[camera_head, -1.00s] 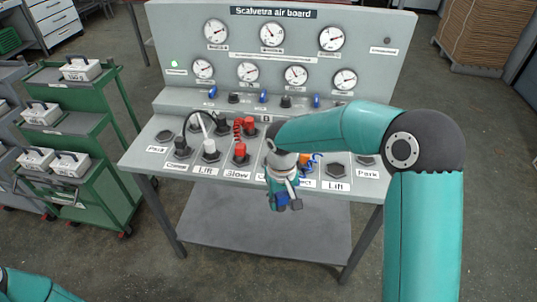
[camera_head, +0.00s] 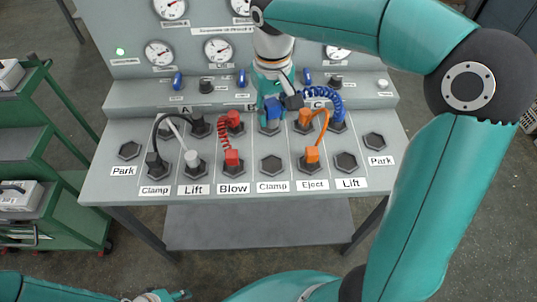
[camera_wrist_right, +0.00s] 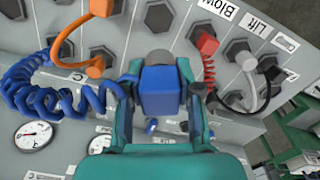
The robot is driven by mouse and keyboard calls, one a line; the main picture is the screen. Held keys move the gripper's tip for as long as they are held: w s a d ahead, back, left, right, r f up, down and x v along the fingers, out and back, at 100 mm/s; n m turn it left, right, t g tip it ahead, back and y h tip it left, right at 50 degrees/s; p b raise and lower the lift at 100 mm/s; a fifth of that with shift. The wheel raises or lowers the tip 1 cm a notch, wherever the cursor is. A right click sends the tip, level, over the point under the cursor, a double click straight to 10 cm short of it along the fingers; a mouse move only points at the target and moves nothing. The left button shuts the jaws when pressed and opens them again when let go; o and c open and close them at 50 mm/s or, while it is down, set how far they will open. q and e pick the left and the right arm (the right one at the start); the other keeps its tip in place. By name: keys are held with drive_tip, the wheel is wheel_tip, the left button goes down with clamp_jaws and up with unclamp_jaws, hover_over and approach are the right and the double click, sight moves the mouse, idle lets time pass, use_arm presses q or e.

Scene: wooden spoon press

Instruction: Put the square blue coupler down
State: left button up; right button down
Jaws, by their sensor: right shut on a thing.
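The square blue coupler (camera_head: 272,107) is between the fingers of my right gripper (camera_head: 274,98), which is shut on it. It is at the back row of hexagonal sockets, under letter B, left of the orange plug. In the right wrist view the blue coupler (camera_wrist_right: 160,92) sits between both fingers, with a dark hexagonal socket (camera_wrist_right: 160,57) right beyond it. I cannot tell whether it is seated or just above. A coiled blue hose (camera_head: 328,95) runs right from it to another back socket. Part of my left gripper (camera_head: 165,296) shows at the bottom edge, its fingers unclear.
Orange plugs (camera_head: 312,155) with an orange hose stand close right; red plugs (camera_head: 232,157) with a red coil stand left. Black and white plugs stand further left. The front Clamp socket (camera_head: 271,164) and front Lift socket (camera_head: 346,162) are empty. Gauges and blue valves stand behind.

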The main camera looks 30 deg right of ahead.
sight(272, 166)
wheel_tip(272, 166, down, 17)
drive_tip(key=shift+s+d+f, duration=0.1)
drive_tip(key=shift+f, duration=0.05)
drive_tip(key=shift+f+b, duration=0.1)
drive_tip(key=shift+b, duration=0.25)
drive_tip(key=c, duration=0.8)
unclamp_jaws()
wheel_tip(272, 166, up, 12)
drive_tip(key=shift+r+p, duration=0.15)
drive_tip(key=shift+p, duration=0.15)
